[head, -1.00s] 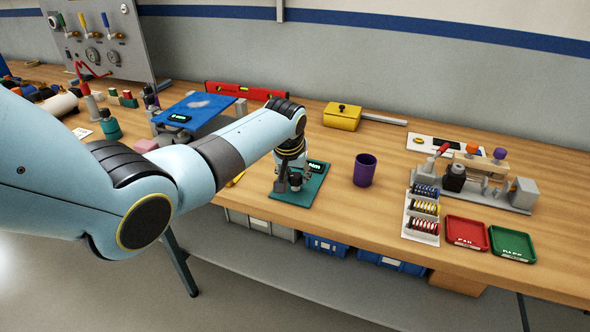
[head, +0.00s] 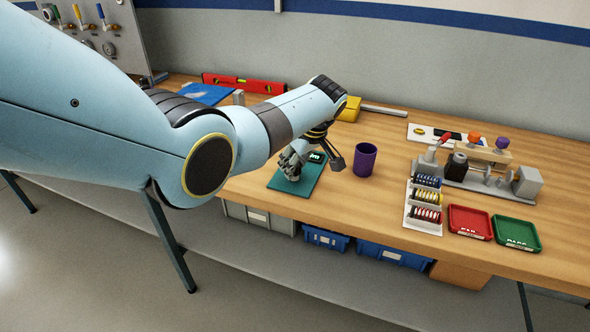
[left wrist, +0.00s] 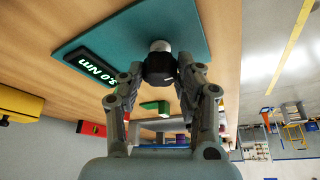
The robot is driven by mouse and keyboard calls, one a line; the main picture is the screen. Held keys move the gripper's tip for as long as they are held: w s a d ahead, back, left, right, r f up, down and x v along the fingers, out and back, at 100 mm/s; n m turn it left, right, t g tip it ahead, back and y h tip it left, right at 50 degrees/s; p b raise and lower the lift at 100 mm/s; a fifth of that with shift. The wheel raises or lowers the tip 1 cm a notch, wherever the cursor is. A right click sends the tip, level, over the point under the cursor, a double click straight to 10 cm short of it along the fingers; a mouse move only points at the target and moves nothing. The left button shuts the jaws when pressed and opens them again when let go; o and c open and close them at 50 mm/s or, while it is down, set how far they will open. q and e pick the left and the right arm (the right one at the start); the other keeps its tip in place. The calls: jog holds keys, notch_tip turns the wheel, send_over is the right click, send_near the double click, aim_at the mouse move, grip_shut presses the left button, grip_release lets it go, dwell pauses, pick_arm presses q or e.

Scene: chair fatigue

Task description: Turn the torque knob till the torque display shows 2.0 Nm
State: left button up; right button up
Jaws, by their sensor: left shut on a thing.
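The teal torque panel (head: 306,183) lies flat on the wooden bench. Its torque display (head: 316,156) glows at the panel's far edge. In the left wrist view the torque display (left wrist: 90,68) is upside down; it seems to read 3.0 Nm, though the first digit is small. The black torque knob (left wrist: 159,75) with a white mark sits between the fingers of my left gripper (left wrist: 161,67), which is shut on it. In the head view my left gripper (head: 293,162) is low over the panel and hides the knob. My right gripper is not in view.
A purple cup (head: 365,160) stands close to the right of the panel. A yellow box (head: 349,109) is behind my arm. A spring rack (head: 423,208), a red tray (head: 470,222) and a green tray (head: 517,234) are farther right. A red level (head: 243,84) lies at the back.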

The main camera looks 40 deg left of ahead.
pick_arm(q)
jog(key=n+g+b, duration=0.1)
jog(key=n+b, duration=0.1)
jog(key=n+g+b, duration=0.1)
jog(key=n+b, duration=0.2)
jog(key=shift+w+f+n, duration=0.2)
jog(key=shift+n, duration=0.1)
jog(key=shift+r+n+g+h+b, duration=0.15)
jog(key=shift+n+g+b, duration=0.2)
jog(key=shift+n+b, duration=0.55)
jog(key=shift+r+n+g+h+b, duration=0.15)
jog(key=shift+n+g+b, duration=0.2)
jog(key=shift+n+b, duration=0.55)
jog(key=shift+f, duration=0.1)
jog(key=o, duration=1.1)
jog(key=shift+o, duration=0.2)
